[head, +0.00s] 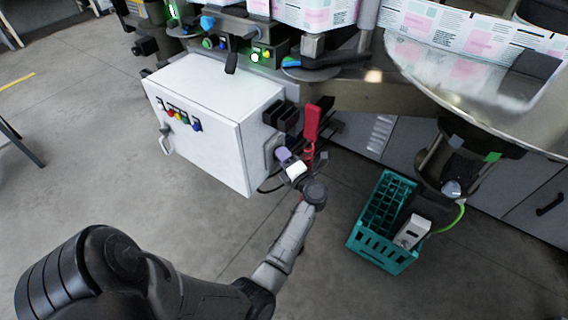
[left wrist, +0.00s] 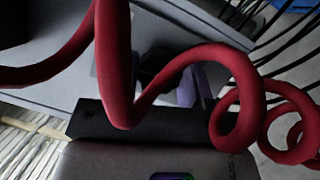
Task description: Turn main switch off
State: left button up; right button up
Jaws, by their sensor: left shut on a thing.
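The white control cabinet (head: 200,115) stands left of centre in the head view. Its right side carries a grey switch plate (head: 271,152), which I take for the main switch. My left gripper (head: 285,156) is at that side, its purple fingers close against the plate. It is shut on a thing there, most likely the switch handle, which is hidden. In the left wrist view the purple fingers (left wrist: 192,84) show partly behind a red coiled cord (left wrist: 115,65). My right gripper is not in view.
A red handle-like piece (head: 312,122) hangs just right of my gripper. A teal crate (head: 368,245) holding a grey-white item stands on the floor to the right. The labeller's round metal table (head: 460,85) overhangs at upper right. The floor left of the cabinet is clear.

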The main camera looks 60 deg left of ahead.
pick_arm(q)
jog(key=n+g+b, duration=0.1)
jog(key=n+b, duration=0.2)
jog(key=n+g+y+b, duration=0.1)
jog(key=n+b, duration=0.2)
jog(key=b, duration=0.1)
jog(key=n+g+y+b, duration=0.1)
jog(key=n+b, duration=0.3)
jog(key=shift+f+g, duration=0.1)
jog(key=shift+g, duration=0.2)
jog(key=o, duration=0.9)
